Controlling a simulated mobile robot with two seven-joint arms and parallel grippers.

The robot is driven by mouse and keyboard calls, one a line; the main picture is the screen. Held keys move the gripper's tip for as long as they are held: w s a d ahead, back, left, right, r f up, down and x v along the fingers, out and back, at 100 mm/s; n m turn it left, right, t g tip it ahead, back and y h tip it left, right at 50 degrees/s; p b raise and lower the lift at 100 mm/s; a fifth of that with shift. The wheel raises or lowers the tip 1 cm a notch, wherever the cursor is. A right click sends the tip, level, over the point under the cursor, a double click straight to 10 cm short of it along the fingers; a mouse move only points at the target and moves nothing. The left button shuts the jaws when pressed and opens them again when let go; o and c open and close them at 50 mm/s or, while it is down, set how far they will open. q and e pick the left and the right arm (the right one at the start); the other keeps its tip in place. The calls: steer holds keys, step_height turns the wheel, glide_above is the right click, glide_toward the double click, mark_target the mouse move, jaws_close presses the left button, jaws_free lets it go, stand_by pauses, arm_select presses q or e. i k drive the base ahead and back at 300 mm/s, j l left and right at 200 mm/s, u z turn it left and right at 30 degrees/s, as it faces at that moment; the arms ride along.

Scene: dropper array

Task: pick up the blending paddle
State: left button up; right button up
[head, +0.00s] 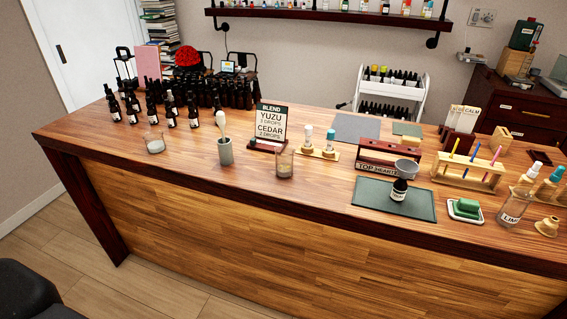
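A pale paddle with a rounded upper end (220,119), which looks like the blending paddle, stands nearly upright in a grey-green cup (225,153) on the wooden counter, left of centre. Its lower part is hidden inside the cup. Neither of my grippers is in view.
A glass jar (155,142) stands left of the cup, and another glass (285,165) to its right. A blend sign (269,127) is behind on the right. Many dark bottles (172,115) crowd the left back. A green mat (366,196) lies further right. The counter's front strip is clear.

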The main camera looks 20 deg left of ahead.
mark_target(221, 117)
steer(key=i+l, duration=0.25)
steer(key=i, duration=0.25)
steer(key=i+l, duration=0.3)
steer(key=i, duration=0.25)
steer(key=u, duration=1.5)
